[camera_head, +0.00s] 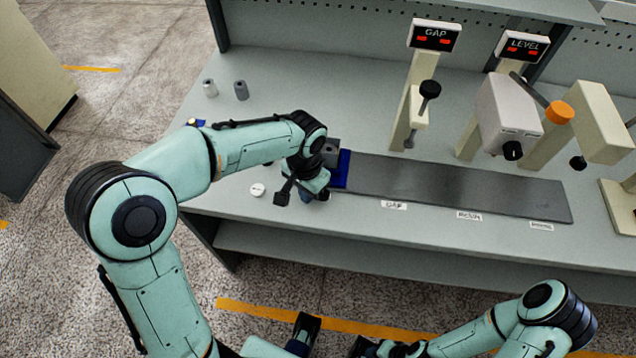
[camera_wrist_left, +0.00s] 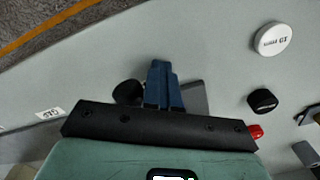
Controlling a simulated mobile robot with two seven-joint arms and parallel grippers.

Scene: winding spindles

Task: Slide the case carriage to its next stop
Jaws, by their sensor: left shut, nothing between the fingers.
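The case carriage (camera_head: 341,168) shows as a blue block with a grey part on top, at the left end of the long dark track (camera_head: 460,187). My left gripper (camera_head: 308,197) is just left of and in front of it, over the bench, partly hiding it. In the left wrist view its blue fingers (camera_wrist_left: 165,85) are together with nothing between them. A dark grey edge (camera_wrist_left: 195,98) shows beside the fingers; I cannot tell whether they touch it. My right arm (camera_head: 540,312) is low at the right, off the bench; its gripper's jaws are not clear.
Stop labels (camera_head: 393,205) lie along the track's front edge. The GAP post (camera_head: 415,100), a grey press head (camera_head: 508,110) and a cream station (camera_head: 600,120) stand behind the track. A white disc (camera_head: 257,190) lies left of the gripper. The track right of the carriage looks clear.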

